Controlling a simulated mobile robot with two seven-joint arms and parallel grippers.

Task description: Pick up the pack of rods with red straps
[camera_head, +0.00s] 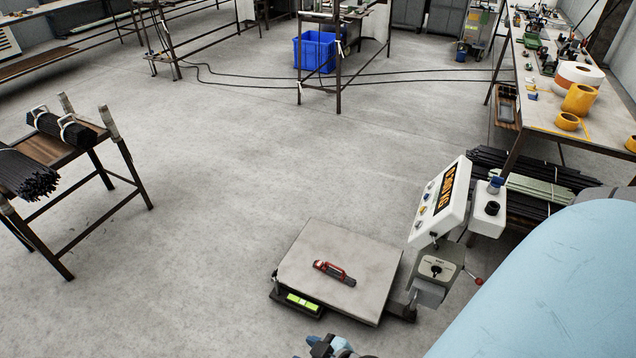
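A large light-blue part of my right arm fills the lower right corner. A small dark and blue part (332,347) shows at the bottom edge below the scale; it may belong to my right gripper, but its fingers cannot be made out. It is apart from the pack. My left gripper is not in view.
The scale's display head (440,203) rises at its right. A dark table (85,150) at left carries a black pack with pale straps (62,128) and a loose-ended black bundle (28,176). A workbench (545,105) stands right, with rods below it. Floor between is clear.

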